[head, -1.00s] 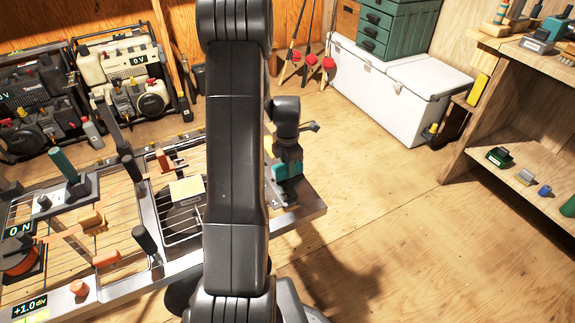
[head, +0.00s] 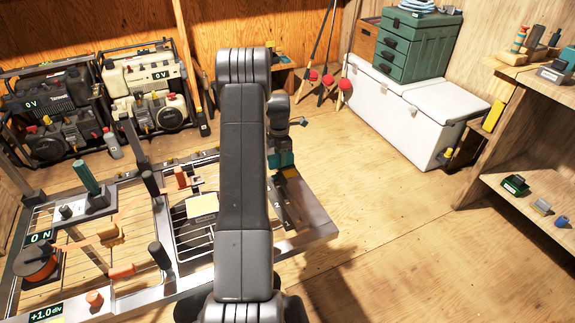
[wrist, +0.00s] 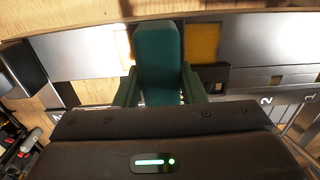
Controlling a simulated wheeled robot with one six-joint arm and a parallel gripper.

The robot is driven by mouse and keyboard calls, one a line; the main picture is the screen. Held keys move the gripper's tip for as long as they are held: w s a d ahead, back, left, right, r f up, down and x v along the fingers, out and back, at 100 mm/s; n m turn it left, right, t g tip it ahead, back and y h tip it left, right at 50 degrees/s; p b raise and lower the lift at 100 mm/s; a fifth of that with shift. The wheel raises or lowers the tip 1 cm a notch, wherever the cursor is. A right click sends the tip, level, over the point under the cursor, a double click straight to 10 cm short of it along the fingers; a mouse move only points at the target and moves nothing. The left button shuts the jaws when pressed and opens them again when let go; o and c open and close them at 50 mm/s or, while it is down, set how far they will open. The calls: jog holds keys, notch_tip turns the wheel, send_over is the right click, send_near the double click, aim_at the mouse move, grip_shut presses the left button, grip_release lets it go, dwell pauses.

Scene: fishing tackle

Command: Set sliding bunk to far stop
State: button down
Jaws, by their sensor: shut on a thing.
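My gripper (wrist: 158,85) is shut on a dark green upright piece (wrist: 158,50), which I take to be the sliding bunk's grip. Green parts flank it on both sides in the wrist view. In the head view my gripper (head: 281,160) is at the bench frame's right-hand rail, partly behind my arm, with teal showing at its end. The metal rail (head: 298,218) carries the numbers 2 and 1 on its near part. Yellow patches (wrist: 203,42) lie beyond and beside the green piece. The bunk's base and the far stop cannot be made out.
The metal bench frame (head: 205,268) holds an orange reel (head: 37,262), an upright green handle (head: 88,180) and several dark posts. A white chest (head: 415,115) stands at the back right, near a wooden shelf unit (head: 525,150). Open floor (head: 400,240) lies right of the bench.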

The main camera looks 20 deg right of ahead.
jog(key=shift+w+a+r, duration=0.1)
jog(key=shift+w+a, duration=0.1)
jog(key=shift+w, duration=1.45)
jog(key=c, duration=0.9)
grip_release()
jog(key=shift+w, duration=0.1)
notch_tip(320, 180, up, 14)
jog(key=shift+f+p, duration=0.15)
jog(key=shift+p, duration=0.85)
jog(key=shift+f, duration=0.1)
notch_tip(320, 180, down, 14)
jog(key=shift+b, duration=0.9)
jog(key=shift+s, duration=0.35)
